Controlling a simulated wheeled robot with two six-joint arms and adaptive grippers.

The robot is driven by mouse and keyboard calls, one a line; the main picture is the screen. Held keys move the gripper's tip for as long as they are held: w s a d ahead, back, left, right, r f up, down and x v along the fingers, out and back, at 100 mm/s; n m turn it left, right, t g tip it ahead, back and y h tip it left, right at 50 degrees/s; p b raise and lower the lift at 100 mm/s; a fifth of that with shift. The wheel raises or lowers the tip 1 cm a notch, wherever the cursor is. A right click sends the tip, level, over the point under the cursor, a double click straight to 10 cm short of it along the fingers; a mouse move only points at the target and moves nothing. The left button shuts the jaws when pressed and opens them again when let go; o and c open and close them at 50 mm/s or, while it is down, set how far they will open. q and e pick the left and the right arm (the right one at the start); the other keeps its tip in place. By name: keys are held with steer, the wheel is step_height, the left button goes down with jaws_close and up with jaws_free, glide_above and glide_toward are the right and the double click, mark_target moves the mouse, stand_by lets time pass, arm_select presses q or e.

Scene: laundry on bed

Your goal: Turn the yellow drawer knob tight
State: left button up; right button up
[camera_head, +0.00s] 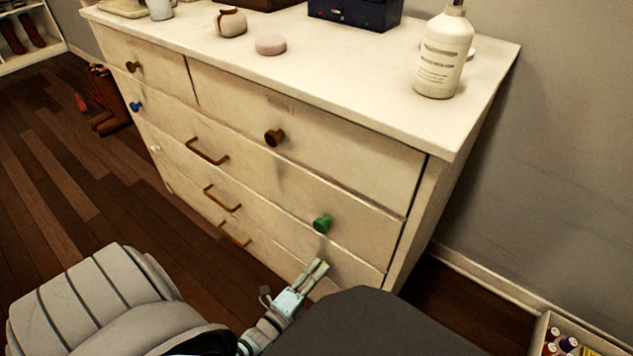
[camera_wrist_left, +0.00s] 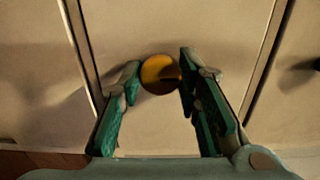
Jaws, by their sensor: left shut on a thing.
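The yellow knob (camera_wrist_left: 157,70) shows in the left wrist view on a pale drawer front, between the two fingers of my left gripper (camera_wrist_left: 160,78). My left gripper is shut on it, with a finger at each side and a shadow across its lower part. In the head view my left gripper (camera_head: 316,269) is at the lower right of the dresser (camera_head: 425,205), below a green knob (camera_head: 322,223). The yellow knob cannot be made out there, behind the fingers. My right gripper is not in view.
Other knobs are brown (camera_head: 274,137) and blue (camera_head: 136,106); bar handles (camera_head: 207,152) run down the middle. A white pump bottle (camera_head: 443,55) and a pink soap (camera_head: 270,44) stand on top. A box of spools (camera_head: 575,338) is at the lower right. Boots (camera_head: 110,100) stand left.

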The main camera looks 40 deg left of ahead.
arm_select(q)
steer(key=o, duration=1.1)
steer(key=shift+o, duration=0.2)
steer(key=shift+s, duration=0.1)
steer(key=s, duration=1.2)
steer(key=shift+d, duration=0.15)
steer(key=shift+w, duration=0.1)
